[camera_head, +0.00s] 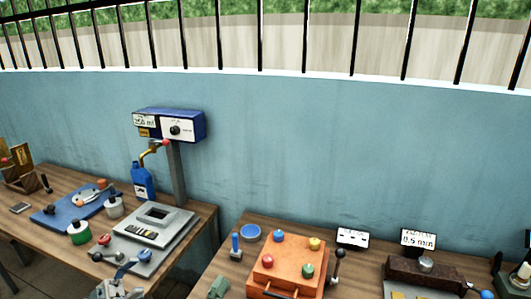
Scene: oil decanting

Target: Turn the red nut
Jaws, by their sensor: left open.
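I cannot tell which red part is the red nut. A small red round piece (104,239) lies at the grey scale's left front corner. A red knob (267,260) stands on the orange box (290,277) at right, with blue, yellow and green knobs. Another red part (165,142) is on the brass tap under the blue dispenser. My right gripper is not in view.
A grey scale (180,224) and a blue bottle (142,180) stand below the blue dispenser (170,124). A blue board (62,213) with small parts lies at left. A gap separates the left table from the right one, where a dark block (425,275) stands.

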